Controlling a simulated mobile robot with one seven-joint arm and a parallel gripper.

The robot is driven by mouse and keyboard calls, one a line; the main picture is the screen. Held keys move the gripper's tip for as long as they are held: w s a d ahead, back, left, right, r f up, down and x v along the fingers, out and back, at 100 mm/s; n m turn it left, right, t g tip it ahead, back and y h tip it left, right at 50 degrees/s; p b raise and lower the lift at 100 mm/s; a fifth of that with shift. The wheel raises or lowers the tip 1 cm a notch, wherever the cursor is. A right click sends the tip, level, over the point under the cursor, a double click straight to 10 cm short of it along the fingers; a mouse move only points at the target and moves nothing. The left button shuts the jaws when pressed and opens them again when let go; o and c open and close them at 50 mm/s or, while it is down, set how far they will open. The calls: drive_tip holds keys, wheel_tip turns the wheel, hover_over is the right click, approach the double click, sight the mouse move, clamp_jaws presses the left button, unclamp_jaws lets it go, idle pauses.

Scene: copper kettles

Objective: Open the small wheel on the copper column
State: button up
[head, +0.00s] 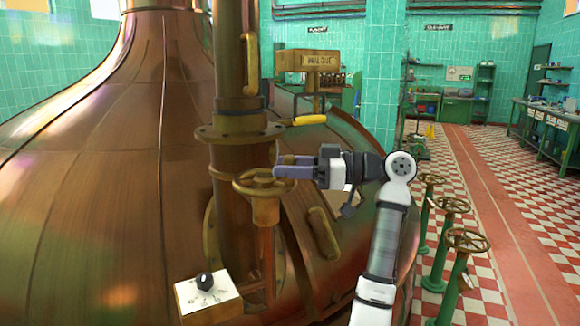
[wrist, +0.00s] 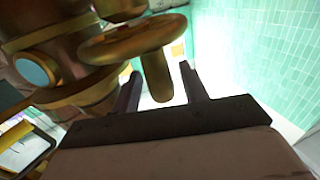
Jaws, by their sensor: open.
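The small wheel (head: 246,187) is a brass handwheel on the front of the copper column (head: 229,165), just below its flange, in the head view. My gripper (head: 279,166) reaches in from the right, with its fingertips at the wheel's right rim. In the wrist view, the wheel (wrist: 118,46) is at the top, ahead of my gripper (wrist: 160,70). The two fingers are apart. A brass part below the wheel shows between them in that picture. I cannot tell whether either finger touches the wheel.
A yellow-handled lever (head: 310,120) sticks out right, above my gripper. A white box with a black knob (head: 205,282) stands below left. The large copper kettle (head: 100,190) fills the left. Several green-posted valve wheels (head: 467,240) stand on the right beside open checkered floor.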

drive_tip(key=s+d+b, duration=0.1)
drive_tip(key=d+b, duration=0.1)
drive_tip(key=d, duration=1.1)
drive_tip(key=shift+s+d+b, duration=0.15)
drive_tip(key=shift+d+b, duration=0.15)
drive_tip(key=shift+d, duration=0.1)
drive_tip(key=shift+d, duration=0.1)
